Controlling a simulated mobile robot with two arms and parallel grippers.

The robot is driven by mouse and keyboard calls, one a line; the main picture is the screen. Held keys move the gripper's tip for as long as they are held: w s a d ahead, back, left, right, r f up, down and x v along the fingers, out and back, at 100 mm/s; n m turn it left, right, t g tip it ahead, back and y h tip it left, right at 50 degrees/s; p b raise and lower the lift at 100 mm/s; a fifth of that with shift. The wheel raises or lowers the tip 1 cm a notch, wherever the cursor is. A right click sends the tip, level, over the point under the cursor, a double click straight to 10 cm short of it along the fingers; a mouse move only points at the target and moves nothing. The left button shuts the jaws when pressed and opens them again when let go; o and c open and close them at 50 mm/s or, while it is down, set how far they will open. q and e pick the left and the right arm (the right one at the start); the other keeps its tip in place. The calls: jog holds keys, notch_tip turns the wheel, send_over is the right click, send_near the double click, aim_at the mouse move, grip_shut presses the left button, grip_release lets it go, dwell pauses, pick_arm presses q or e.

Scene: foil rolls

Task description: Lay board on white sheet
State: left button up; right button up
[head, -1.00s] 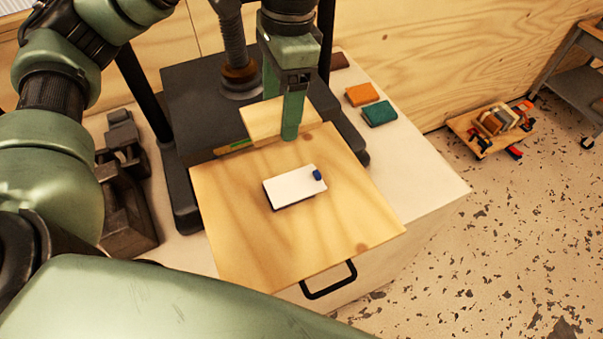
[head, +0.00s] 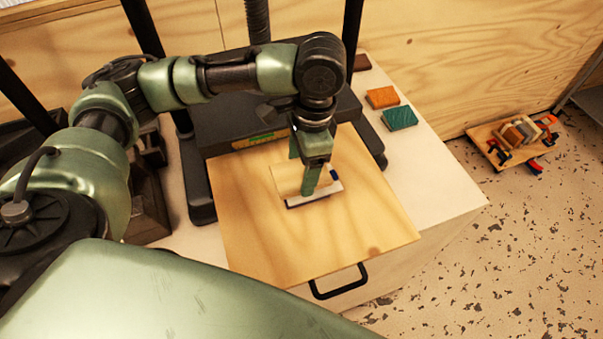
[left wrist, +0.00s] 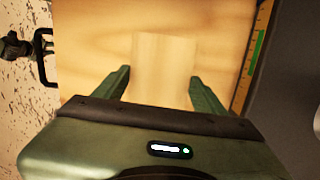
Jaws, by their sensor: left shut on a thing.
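My left gripper (head: 302,176) is shut on a small thin pale wooden board (head: 286,180). The board also shows between the two green fingers in the left wrist view (left wrist: 164,62). The gripper points down over the white sheet (head: 322,196), and the board covers much of it. Only the sheet's front and right edge shows, with a dark blue spot at its right end. I cannot tell whether the board touches the sheet or hangs just above it. The sheet lies on a larger wooden panel (head: 270,240). My right gripper is not in view.
A dark press frame (head: 201,190) stands behind and beside the panel. Orange (head: 382,97) and teal (head: 399,118) blocks lie at the right on the pale bench top. A black handle (head: 340,285) is at the front. The panel's front part is clear.

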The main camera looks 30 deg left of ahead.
aim_at(303, 172)
pick_arm(q)
jog(key=shift+f, duration=1.6)
jog(key=o, duration=1.4)
jog(key=shift+f, duration=0.15)
notch_tip(303, 172, up, 12)
jog(key=w+d, duration=0.1)
jog(key=shift+b, duration=0.45)
